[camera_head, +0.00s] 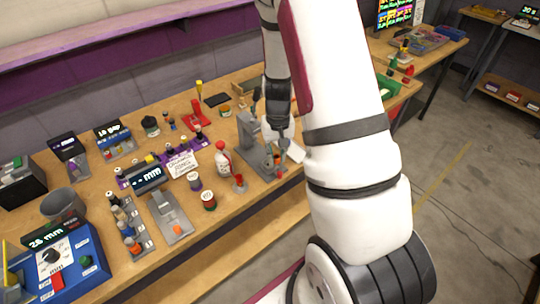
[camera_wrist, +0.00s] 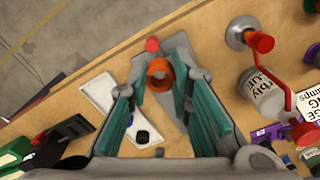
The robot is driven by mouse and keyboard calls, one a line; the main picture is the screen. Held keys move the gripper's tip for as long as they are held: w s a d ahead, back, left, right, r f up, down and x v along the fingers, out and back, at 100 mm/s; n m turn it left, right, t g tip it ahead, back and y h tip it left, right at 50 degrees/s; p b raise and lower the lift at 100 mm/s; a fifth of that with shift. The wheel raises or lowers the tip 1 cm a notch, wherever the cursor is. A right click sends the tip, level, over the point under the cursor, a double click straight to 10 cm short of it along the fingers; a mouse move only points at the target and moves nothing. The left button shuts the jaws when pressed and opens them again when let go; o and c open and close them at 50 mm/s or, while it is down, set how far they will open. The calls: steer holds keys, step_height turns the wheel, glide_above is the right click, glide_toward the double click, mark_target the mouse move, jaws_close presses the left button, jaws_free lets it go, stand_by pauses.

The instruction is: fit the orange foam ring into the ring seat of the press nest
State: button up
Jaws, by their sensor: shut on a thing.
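The orange foam ring (camera_wrist: 160,75) shows between my fingertips in the wrist view, its hole facing the camera. My gripper (camera_wrist: 159,78) is shut on it, with a teal-padded finger on each side. A grey press (camera_head: 250,135) stands on the bench in the head view, and my gripper (camera_head: 284,143) is down beside its right side. In the wrist view, a grey base (camera_wrist: 185,62) lies behind the ring, with a red knob (camera_wrist: 152,45) just beyond it. The ring seat cannot be made out; the ring and fingers cover part of the base. I cannot tell whether the ring touches it.
A glue bottle (camera_head: 222,160) and a red-topped metal post (camera_head: 239,183) stand left of the press. A white card (camera_wrist: 98,92) and a small black item (camera_wrist: 142,136) lie near my fingers. More tins and fixtures crowd the bench further left.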

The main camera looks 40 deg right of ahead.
steer(key=w, duration=0.3)
steer(key=shift+w+d+f, duration=0.1)
steer(key=shift+w+f, duration=0.1)
steer(key=shift+w, duration=0.15)
steer(key=shift+w+f+p, duration=0.15)
steer(key=shift+f+p, duration=0.3)
steer(key=shift+f, duration=1.3)
steer(key=shift+f, duration=0.65)
steer(key=o, duration=0.7)
steer(key=shift+o, duration=0.2)
